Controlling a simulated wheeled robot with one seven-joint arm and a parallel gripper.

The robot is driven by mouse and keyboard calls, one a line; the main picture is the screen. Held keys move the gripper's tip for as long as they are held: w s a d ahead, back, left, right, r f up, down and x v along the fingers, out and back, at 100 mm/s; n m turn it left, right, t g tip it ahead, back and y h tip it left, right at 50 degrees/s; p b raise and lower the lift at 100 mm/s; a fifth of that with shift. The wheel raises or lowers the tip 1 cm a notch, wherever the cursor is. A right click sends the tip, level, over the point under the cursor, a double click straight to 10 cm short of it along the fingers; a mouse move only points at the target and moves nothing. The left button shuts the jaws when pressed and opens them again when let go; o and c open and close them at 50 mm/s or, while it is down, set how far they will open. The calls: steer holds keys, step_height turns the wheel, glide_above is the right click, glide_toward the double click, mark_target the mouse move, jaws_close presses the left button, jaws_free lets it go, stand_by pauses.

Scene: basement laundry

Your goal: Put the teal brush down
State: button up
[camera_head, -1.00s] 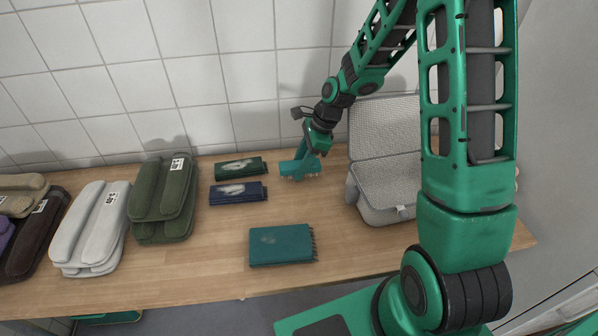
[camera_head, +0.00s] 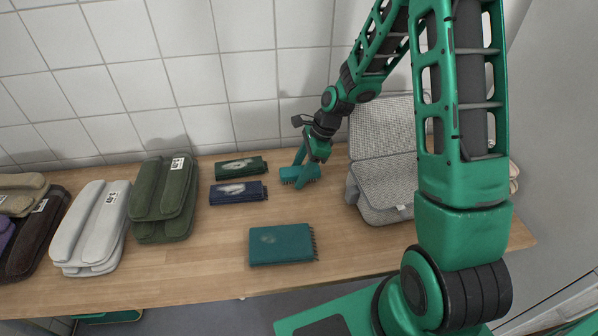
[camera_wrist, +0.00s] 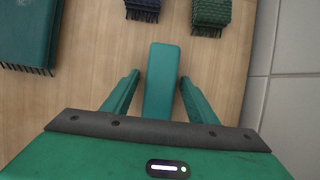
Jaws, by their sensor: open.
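The teal brush (camera_head: 290,174) is at the back of the wooden table, with its bristles showing at its lower edge in the head view. In the wrist view the brush (camera_wrist: 162,75) is a plain teal bar between my two fingers. My gripper (camera_head: 303,176) is around the brush from above. In the wrist view my gripper (camera_wrist: 159,78) is open, with a finger on each side and a visible gap to the bar. Part of the brush is hidden by my fingers in the head view.
A grey open case (camera_head: 384,200) stands right. Folded stacks, one olive green (camera_head: 162,200), line the left.

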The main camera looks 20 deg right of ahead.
steer(key=v, duration=0.7)
steer(key=shift+r, duration=0.2)
steer(key=shift+r, duration=0.2)
steer(key=s+d+r+n+t+h, duration=0.3)
steer(key=s+r+n+t+h, duration=0.15)
steer(key=s+r+n, duration=1.35)
steer(key=s+d+f+m+g, duration=0.4)
steer(key=s+d+g, duration=0.1)
steer(key=s+d, duration=0.7)
steer(key=shift+s+f, duration=0.2)
steer(key=shift+s, duration=0.75)
